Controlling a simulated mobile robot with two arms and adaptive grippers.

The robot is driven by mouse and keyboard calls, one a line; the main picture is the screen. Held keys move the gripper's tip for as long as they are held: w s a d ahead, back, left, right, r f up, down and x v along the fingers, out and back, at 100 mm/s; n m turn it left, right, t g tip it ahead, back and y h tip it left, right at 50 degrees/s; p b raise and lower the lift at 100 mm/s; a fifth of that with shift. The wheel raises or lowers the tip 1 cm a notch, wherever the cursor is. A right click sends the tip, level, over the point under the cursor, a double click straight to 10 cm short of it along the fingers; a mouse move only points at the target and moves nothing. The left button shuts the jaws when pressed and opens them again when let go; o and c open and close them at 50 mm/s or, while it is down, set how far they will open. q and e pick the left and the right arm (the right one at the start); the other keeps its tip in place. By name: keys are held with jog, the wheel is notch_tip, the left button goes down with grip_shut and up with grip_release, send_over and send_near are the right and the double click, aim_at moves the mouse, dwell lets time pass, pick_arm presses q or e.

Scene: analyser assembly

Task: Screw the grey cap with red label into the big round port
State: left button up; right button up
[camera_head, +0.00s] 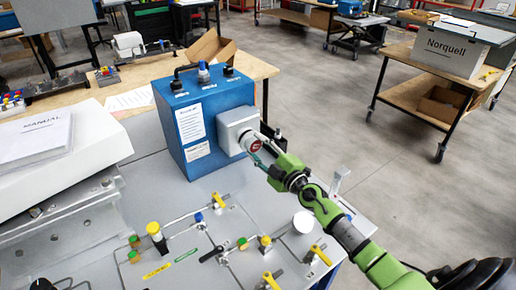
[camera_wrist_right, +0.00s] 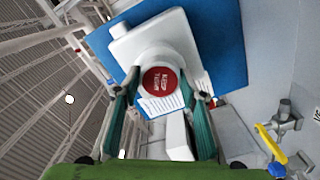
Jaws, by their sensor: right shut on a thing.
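The grey cap with the red label (camera_head: 252,143) is at the grey square port housing (camera_head: 233,124) on the right side of the blue analyser box (camera_head: 175,125). My right gripper (camera_head: 262,152) is shut on the cap. In the right wrist view the red label of the cap (camera_wrist_right: 160,81) faces the camera, between the two teal fingers (camera_wrist_right: 161,115). The cap lines up with the round port, but the port opening is hidden behind it, so I cannot tell how deep it sits.
The grey panel in front holds pipes, a yellow-topped valve (camera_head: 154,230) and several yellow handles. A white round piece (camera_head: 303,222) stands near my right arm. A manual (camera_head: 35,137) lies at the left. Open floor lies to the right.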

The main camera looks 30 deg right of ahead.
jog(key=shift+r, duration=0.1)
dwell(0.9)
jog(key=shift+w, duration=0.6)
dwell(1.1)
